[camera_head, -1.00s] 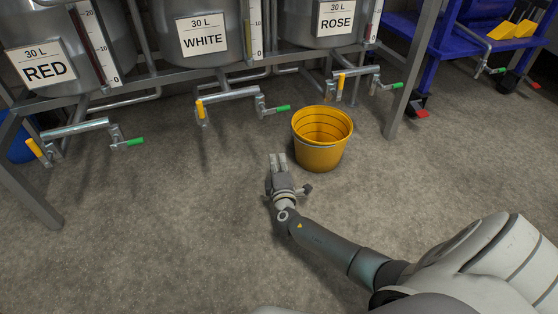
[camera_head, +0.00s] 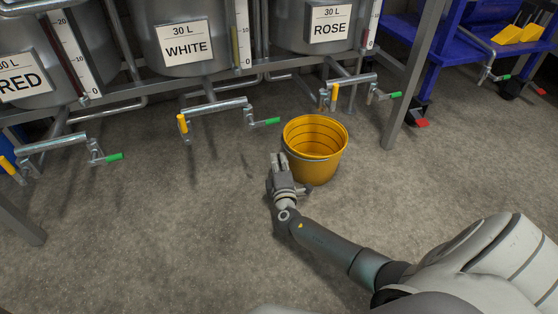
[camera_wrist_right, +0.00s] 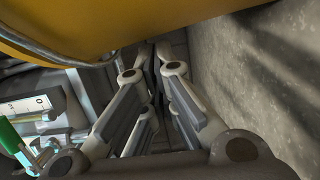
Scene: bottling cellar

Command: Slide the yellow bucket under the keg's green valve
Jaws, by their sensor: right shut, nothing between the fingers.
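The yellow bucket (camera_head: 315,168) stands upright on the floor, in front of the rack and between the WHITE and ROSE kegs' valves. A green valve handle (camera_head: 267,122) on the WHITE keg's pipe is just left of the bucket's rim. Other green handles are under the RED keg (camera_head: 113,157) and the ROSE keg (camera_head: 391,95). My right gripper (camera_head: 278,163) is shut and empty, low at the bucket's left side; I cannot tell whether they touch. In the wrist view the bucket wall (camera_wrist_right: 150,22) spans the top, above the shut fingers (camera_wrist_right: 157,60). My left gripper is out of view.
The steel rack's leg (camera_head: 413,80) stands right of the bucket. Pipes with yellow handles (camera_head: 183,123) stick out low from the rack. A blue cart (camera_head: 460,65) is at the back right. The floor (camera_head: 150,235) left and in front is clear.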

